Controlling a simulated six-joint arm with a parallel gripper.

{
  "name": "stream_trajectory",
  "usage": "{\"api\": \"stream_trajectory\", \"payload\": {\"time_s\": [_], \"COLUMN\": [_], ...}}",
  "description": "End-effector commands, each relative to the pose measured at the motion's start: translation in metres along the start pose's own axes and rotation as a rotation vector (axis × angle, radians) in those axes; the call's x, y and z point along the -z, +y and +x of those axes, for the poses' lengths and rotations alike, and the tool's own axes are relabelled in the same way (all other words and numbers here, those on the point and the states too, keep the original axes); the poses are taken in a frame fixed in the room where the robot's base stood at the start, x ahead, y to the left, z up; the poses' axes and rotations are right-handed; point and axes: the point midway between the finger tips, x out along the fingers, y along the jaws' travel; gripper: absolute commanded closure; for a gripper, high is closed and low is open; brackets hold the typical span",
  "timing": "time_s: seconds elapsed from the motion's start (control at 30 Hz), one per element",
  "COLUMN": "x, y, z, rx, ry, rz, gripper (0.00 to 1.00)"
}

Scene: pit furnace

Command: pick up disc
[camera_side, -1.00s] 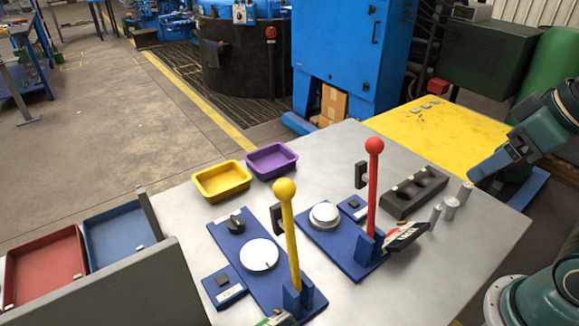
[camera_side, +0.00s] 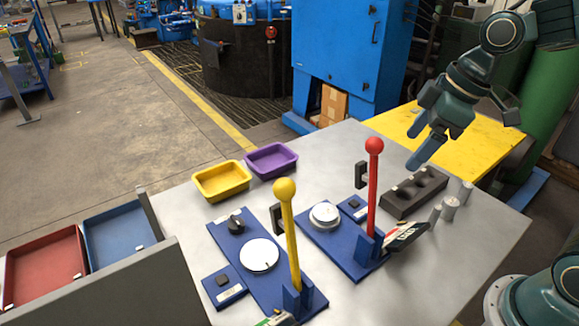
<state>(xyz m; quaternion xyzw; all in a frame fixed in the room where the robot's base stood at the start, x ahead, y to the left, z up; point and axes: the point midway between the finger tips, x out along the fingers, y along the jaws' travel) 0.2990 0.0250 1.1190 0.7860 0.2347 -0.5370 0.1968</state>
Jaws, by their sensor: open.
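A white disc (camera_side: 259,255) lies flat on the left blue base plate, beside the lever with the yellow ball (camera_side: 285,189). A thicker silver-white disc (camera_side: 324,215) sits on the right blue base plate, beside the lever with the red ball (camera_side: 374,146). I cannot tell which is the task's disc. My gripper (camera_side: 413,148) is open and empty. It appears above the back right of the grey table, right of the red lever and apart from both discs.
A dark block with round pockets (camera_side: 415,193) and several small metal cylinders (camera_side: 449,207) stand at the table's right. Yellow (camera_side: 221,181) and purple (camera_side: 271,160) trays are at the back left. Both levers rise upright beside the discs. Bare table lies behind the right plate.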

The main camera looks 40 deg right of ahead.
Motion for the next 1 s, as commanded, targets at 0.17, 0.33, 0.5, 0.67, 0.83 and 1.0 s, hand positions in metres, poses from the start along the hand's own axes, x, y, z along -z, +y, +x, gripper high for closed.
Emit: {"api": "stream_trajectory", "payload": {"time_s": [0.17, 0.33, 0.5, 0.67, 0.83, 1.0], "x": [0.018, 0.031, 0.041, 0.048, 0.051, 0.052], "y": [0.014, 0.025, 0.034, 0.041, 0.046, 0.047], "z": [0.028, 0.053, 0.079, 0.1, 0.115, 0.119], "rx": [0.068, 0.127, 0.182, 0.226, 0.254, 0.262], "ry": [-0.003, 0.01, 0.03, 0.054, 0.074, 0.082], "rz": [-0.13, -0.244, -0.344, -0.424, -0.477, -0.497], "gripper": [0.22, 0.22, 0.22, 0.22, 0.22, 0.22]}}
